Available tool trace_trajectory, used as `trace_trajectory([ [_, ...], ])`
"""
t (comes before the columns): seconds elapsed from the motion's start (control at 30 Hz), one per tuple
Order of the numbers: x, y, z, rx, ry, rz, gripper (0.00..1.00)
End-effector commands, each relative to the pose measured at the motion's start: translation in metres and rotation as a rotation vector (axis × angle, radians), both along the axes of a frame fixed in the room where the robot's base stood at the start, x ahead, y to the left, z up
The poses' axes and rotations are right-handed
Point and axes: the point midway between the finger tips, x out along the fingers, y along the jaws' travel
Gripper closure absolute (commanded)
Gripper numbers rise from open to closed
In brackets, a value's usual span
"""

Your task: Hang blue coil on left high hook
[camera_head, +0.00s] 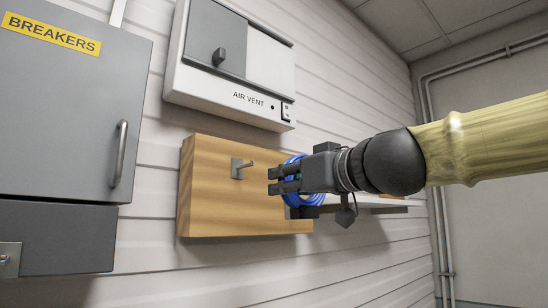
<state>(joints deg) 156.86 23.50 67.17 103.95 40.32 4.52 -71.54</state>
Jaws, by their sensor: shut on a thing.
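The blue coil (307,197) is a ring of hose in my gripper (284,180). Parts of it show above and below the fingers, and the rest is hidden behind the gripper. My gripper is shut on it, in front of the right part of the wooden board (206,205). A metal hook (240,168) sticks out from a small plate on the board's upper left. The hook looks bare. The gripper and coil are to the right of the hook and a little lower in the picture, apart from it.
A grey cabinet marked BREAKERS (65,115) stands at the left. An AIR VENT box (236,95) is on the wall above the board. A shelf (388,202) runs right of the board, partly behind my arm. Pipes (437,200) line the right corner.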

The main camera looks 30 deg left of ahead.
Motion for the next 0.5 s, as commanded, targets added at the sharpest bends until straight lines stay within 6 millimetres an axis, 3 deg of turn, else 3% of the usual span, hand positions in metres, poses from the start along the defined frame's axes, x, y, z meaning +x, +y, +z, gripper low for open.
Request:
trace_trajectory([
  [0.1,-0.025,0.003,0.024,0.000,-0.004,0.046,1.00],
  [0.2,-0.038,0.004,0.034,-0.001,-0.002,0.073,1.00],
  [0.5,-0.048,0.007,0.043,-0.002,0.000,0.097,1.00],
])
